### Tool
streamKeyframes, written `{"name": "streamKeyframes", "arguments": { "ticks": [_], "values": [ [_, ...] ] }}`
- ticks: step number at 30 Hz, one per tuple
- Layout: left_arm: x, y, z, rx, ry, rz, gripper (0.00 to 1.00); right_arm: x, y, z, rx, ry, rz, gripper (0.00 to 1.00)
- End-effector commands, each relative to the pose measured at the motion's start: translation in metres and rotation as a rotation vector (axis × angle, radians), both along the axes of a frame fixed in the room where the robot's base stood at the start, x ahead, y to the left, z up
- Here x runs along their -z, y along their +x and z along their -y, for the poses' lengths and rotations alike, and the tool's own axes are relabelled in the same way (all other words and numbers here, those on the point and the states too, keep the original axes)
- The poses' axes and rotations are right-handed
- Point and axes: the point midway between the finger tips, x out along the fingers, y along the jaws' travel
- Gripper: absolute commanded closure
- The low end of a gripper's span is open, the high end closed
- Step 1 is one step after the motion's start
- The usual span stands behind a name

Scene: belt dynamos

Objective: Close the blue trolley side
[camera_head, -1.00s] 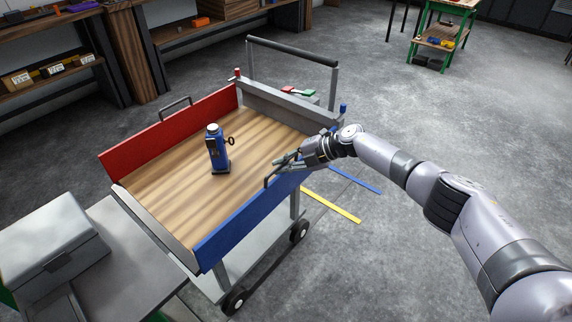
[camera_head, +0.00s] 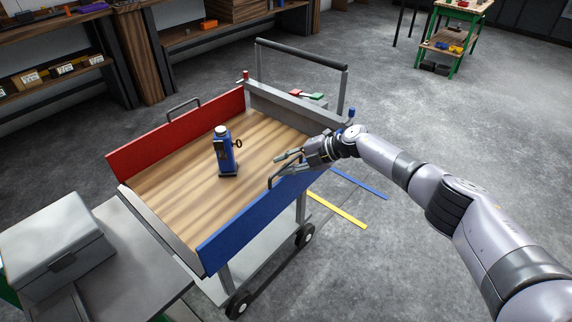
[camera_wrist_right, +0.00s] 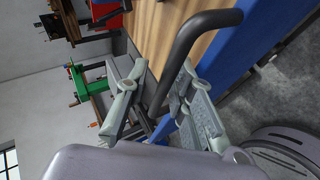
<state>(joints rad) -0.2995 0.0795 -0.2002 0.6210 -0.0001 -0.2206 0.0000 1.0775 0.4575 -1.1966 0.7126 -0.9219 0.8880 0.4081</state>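My right gripper (camera_head: 284,160) is at this handle, at the top of the blue side. In the right wrist view the handle (camera_wrist_right: 188,42) runs down between the two spread fingers (camera_wrist_right: 160,100), with gaps showing beside it. The blue side also shows there (camera_wrist_right: 242,45). The gripper looks open around the handle; exact contact cannot be told. My left gripper is not in view.
A blue bottle-shaped object (camera_head: 226,155) stands on the wooden deck (camera_head: 180,190). The red side (camera_head: 180,134) is upright opposite. A grey box (camera_head: 50,245) sits on a bench at the lower left.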

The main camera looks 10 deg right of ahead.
Motion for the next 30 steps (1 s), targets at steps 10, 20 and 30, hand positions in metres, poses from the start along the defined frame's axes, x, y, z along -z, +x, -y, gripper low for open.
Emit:
{"name": "streamKeyframes", "arguments": {
  "ticks": [10, 20, 30],
  "values": [
    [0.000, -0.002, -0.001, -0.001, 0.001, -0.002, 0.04, 0.001, -0.001, 0.001, -0.001, -0.004, -0.001, 0.70],
    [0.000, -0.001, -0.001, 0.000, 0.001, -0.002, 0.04, -0.021, -0.015, 0.036, 0.001, -0.006, 0.001, 0.70],
    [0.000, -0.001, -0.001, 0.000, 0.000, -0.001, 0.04, -0.055, -0.038, 0.083, 0.001, -0.003, 0.000, 0.70]
  ]
}}
